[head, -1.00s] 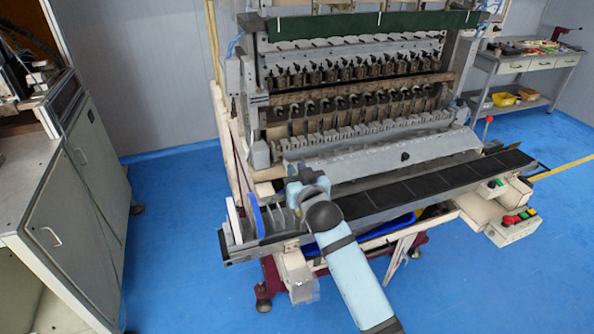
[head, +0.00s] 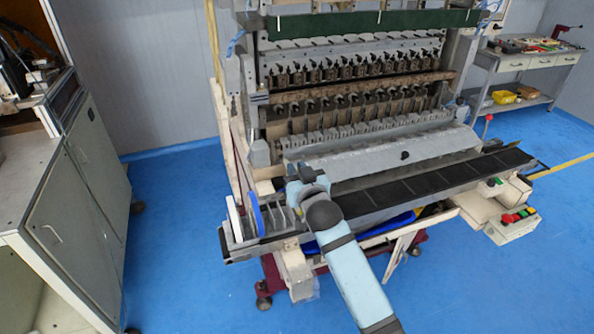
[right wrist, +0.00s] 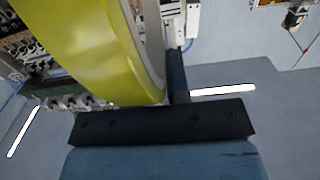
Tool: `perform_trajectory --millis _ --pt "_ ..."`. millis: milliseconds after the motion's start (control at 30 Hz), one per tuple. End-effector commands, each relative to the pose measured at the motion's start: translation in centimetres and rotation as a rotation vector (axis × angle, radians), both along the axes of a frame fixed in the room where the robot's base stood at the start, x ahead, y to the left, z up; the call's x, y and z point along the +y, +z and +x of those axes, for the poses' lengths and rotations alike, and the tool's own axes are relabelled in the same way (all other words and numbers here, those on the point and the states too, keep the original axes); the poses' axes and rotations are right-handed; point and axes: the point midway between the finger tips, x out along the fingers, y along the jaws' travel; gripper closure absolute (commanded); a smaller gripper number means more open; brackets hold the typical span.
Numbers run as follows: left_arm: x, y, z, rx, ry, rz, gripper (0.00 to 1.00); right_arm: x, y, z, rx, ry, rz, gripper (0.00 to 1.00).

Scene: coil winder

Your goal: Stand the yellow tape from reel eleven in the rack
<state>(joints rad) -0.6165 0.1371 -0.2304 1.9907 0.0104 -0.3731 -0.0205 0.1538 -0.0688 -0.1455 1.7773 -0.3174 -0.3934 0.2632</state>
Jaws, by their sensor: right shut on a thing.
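The yellow tape (right wrist: 95,45) fills the upper left of the right wrist view as a large roll with a pale inner ring. My right gripper (right wrist: 178,78) is shut on it; one dark finger shows beside the ring. In the head view my right gripper (head: 306,174) is in front of the winder's lower left part, just above and right of the rack; the tape is hidden there. The rack (head: 283,222) has grey upright dividers at the left end of the front rail. A blue disc (head: 256,214) and a white disc (head: 236,219) stand in it. My left gripper is out of view.
The coil winder (head: 360,100) with its row of spindles stands behind. A long black-topped rail (head: 430,185) runs right from the rack to a control box (head: 513,226) with coloured buttons. A grey cabinet (head: 75,190) is at left, with open blue floor between.

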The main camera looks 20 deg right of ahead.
Motion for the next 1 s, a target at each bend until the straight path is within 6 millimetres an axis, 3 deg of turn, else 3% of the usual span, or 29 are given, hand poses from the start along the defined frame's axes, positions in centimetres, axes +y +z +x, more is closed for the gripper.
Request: perform_trajectory --millis 1000 --pt "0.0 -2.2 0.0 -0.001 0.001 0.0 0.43 0.0 -4.0 0.0 0.0 0.0 0.0 1.0"
